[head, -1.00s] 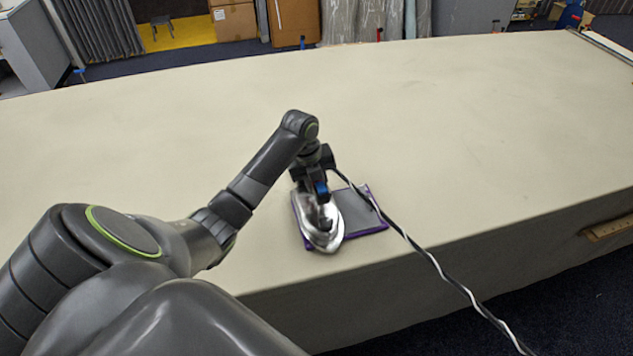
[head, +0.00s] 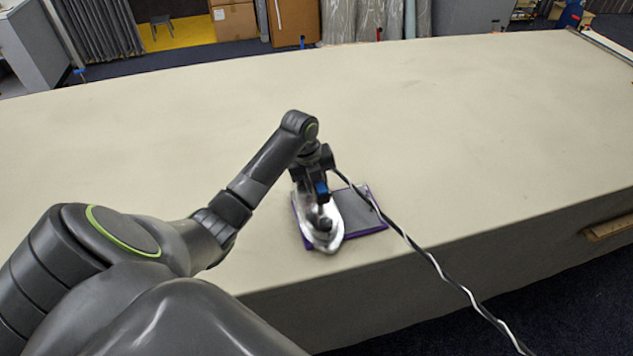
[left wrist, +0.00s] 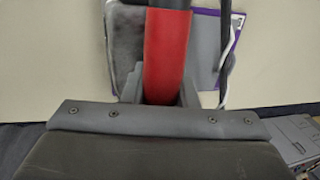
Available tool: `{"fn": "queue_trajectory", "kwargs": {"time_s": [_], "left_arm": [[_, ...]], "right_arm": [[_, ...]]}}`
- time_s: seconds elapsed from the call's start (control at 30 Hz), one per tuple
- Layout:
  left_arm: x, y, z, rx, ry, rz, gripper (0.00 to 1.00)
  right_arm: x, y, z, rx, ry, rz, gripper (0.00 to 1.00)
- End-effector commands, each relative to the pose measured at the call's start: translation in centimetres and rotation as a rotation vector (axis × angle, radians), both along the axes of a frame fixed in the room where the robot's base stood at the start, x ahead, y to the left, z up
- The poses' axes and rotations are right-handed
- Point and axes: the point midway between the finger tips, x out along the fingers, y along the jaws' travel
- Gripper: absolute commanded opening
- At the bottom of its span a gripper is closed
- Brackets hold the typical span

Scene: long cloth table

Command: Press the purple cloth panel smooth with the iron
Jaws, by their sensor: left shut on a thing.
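The iron (head: 325,238), with a shiny metal body, rests on the left part of the cloth panel (head: 362,213), which is grey with a purple border. The iron's nose points toward the table's front edge. My left gripper (head: 322,190) is above the iron and shut on its handle. In the left wrist view, the red handle (left wrist: 167,50) lies between the fingers of my left gripper (left wrist: 160,92). The panel's grey surface and purple edge (left wrist: 232,40) show beside it. The iron hides the panel's left part. My right gripper is in neither view.
A black-and-white cord (head: 430,258) runs from the iron across the panel and over the table's front edge. The long beige cloth table (head: 480,130) is clear around the panel. A wooden piece (head: 608,228) shows at the table's front side at right.

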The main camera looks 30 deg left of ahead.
Motion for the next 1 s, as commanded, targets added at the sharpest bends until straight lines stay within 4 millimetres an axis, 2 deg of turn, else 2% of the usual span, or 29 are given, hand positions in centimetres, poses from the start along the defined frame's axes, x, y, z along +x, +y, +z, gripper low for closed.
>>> {"fn": "queue_trajectory", "kwargs": {"time_s": [0.6, 1.0], "left_arm": [[0.1, 0.0, 5.3, -0.001, -0.005, -0.002, 0.0], [0.2, 0.0, 7.2, 0.001, -0.006, -0.001, 0.0]], "right_arm": [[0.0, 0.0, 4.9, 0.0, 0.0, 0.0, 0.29], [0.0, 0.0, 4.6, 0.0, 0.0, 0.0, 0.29]]}}
